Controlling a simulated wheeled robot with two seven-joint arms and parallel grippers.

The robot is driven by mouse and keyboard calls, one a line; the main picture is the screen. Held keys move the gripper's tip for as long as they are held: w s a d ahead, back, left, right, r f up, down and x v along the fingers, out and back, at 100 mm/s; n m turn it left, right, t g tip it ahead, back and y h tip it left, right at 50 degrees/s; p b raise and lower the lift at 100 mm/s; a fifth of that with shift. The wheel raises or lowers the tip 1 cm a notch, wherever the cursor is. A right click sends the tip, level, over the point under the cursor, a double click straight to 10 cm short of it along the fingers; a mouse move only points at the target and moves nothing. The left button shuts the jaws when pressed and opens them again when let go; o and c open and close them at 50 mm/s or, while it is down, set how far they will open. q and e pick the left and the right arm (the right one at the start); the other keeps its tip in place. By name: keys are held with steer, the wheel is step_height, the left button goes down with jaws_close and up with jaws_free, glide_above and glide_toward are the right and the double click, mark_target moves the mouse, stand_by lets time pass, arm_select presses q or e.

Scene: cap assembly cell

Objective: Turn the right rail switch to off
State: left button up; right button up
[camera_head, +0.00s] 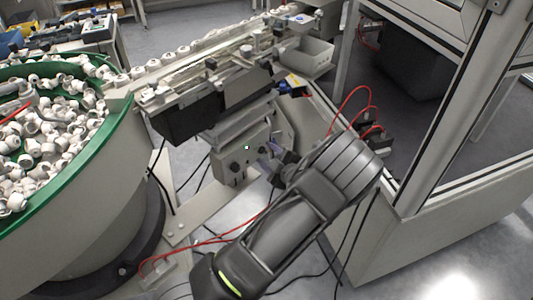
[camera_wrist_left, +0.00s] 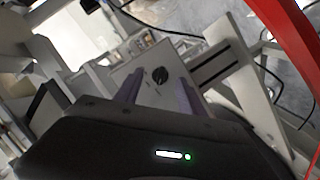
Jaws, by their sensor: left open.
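The grey control box (camera_head: 228,158) sits under the feeder rail (camera_head: 205,70) in the head view. A small dark knob (camera_head: 236,166) and a small pale light show on its face. In the left wrist view a round black switch knob (camera_wrist_left: 160,75) is on the light box face (camera_wrist_left: 148,68); its exact setting is hard to tell. My left gripper (camera_head: 271,158) is just right of the box face. Its two purple fingers (camera_wrist_left: 158,95) are apart, either side of the knob in the wrist view, with nothing between them. My right gripper is not in view.
A green-rimmed bowl (camera_head: 118,118) full of white caps stands at the left. A framed cabinet (camera_head: 440,110) stands at the right. Red cables (camera_head: 350,100) loop beside my arm, and a grey bin (camera_head: 307,56) sits behind the rail.

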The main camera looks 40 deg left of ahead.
arm_select(q)
steer(key=shift+w+a+f, duration=0.1)
steer(key=shift+a, duration=0.2)
jaws_close()
stand_by(0.4)
